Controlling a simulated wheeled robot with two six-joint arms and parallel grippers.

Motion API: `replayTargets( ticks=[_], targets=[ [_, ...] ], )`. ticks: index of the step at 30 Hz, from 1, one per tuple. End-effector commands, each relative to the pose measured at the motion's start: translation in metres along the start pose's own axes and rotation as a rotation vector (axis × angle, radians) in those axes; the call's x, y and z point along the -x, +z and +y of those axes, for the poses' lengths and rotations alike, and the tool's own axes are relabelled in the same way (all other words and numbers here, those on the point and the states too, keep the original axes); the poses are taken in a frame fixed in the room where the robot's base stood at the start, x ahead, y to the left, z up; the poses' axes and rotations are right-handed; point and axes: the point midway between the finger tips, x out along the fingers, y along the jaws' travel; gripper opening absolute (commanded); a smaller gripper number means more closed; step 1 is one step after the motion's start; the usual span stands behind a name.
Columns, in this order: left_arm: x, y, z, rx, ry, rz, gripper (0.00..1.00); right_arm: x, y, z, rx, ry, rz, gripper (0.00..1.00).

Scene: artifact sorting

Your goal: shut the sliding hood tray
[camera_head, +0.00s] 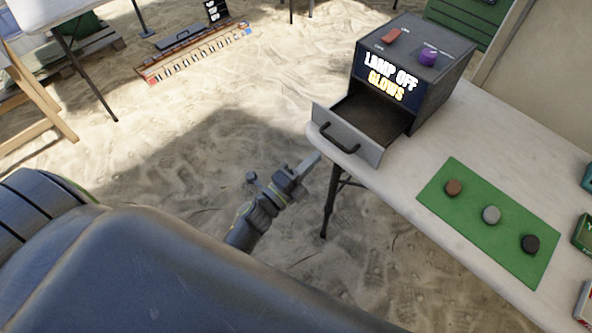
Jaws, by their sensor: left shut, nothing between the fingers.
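The hood (441,85) is a dark box on the white table, with a lit sign reading "LAMP OFF GLOWS". Its sliding tray (363,148) is pulled out toward the lower left, with a light grey front and a dark bar handle (338,139). The tray's inside looks empty where I can see it. My left gripper (309,163) is shut and empty. It appears just left of and below the tray front in the picture, near the table's edge, apart from the handle. My right gripper is not in view.
A green mat (462,221) with brown, grey and black discs lies on the table (395,178) right of the tray. Small boxes (584,232) stand at the right edge. A red switch (391,36) and purple knob (428,57) top the hood. Sand lies below.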

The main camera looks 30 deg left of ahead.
Motion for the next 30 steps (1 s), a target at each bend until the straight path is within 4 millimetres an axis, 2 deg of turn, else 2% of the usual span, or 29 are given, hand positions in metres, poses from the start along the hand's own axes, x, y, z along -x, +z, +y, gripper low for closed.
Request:
replayTargets(
  ticks=[3,9,23,26,30],
  targets=[
    [-0.021,0.000,-0.002,0.001,-0.002,0.001,0.00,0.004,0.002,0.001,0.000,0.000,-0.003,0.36],
    [-0.038,0.000,0.000,0.001,0.000,-0.001,0.00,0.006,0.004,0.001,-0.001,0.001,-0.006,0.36],
    [-0.044,0.000,0.001,0.001,0.000,-0.001,0.00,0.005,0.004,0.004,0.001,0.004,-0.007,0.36],
    [-0.055,0.000,0.004,0.001,-0.003,0.000,0.00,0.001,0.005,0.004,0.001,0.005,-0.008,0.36],
    [-0.083,-0.001,0.010,0.002,-0.004,0.001,0.00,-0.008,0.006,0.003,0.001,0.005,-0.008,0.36]
  ],
)
